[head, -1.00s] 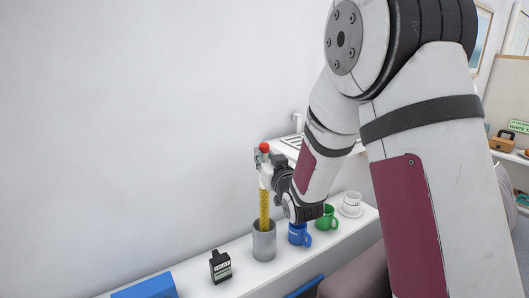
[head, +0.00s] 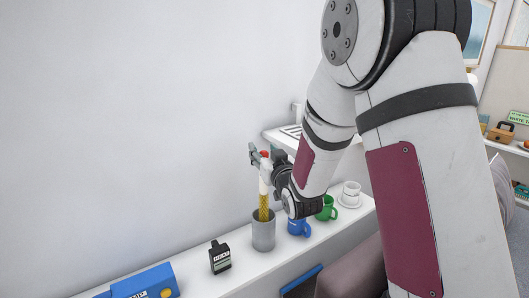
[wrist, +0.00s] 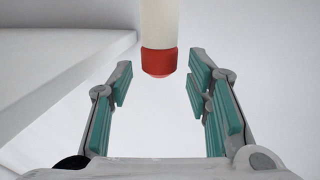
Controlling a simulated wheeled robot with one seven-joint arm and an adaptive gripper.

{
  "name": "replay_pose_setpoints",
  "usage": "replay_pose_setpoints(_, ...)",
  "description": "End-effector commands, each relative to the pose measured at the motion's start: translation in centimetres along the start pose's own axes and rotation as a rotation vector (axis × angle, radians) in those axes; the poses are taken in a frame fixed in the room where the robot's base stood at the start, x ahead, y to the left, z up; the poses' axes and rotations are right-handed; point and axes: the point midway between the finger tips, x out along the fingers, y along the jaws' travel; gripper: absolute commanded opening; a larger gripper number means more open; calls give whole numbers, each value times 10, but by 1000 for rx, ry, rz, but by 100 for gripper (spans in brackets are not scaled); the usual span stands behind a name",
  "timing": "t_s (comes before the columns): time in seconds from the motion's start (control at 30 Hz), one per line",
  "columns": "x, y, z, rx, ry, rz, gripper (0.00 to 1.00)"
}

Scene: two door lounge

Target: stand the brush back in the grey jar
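The brush (head: 264,188) stands about upright in the grey jar (head: 263,233) on the white shelf, its lower yellow part inside the jar and hidden. Its pale handle and red end rise above the rim. My gripper (head: 265,158) is at the top of the brush, with its fingers spread on either side. In the wrist view, my gripper (wrist: 163,95) is open, with teal pads wide apart. The brush's red end (wrist: 159,62) shows between and beyond the pads, with clear gaps on both sides.
On the shelf, a black bottle-like item (head: 220,257) and a blue box (head: 146,283) stand left of the jar. A blue mug (head: 298,227), a green mug (head: 327,208) and a white cup (head: 351,193) stand to the right. A wall is behind.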

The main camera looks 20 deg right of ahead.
Motion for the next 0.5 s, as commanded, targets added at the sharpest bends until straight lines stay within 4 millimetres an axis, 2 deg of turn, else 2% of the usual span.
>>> replay_pose_setpoints(0.17,-5,0,0,0,-2,0,45)
replay_pose_setpoints(0.5,-56,0,0,0,-1,0,45)
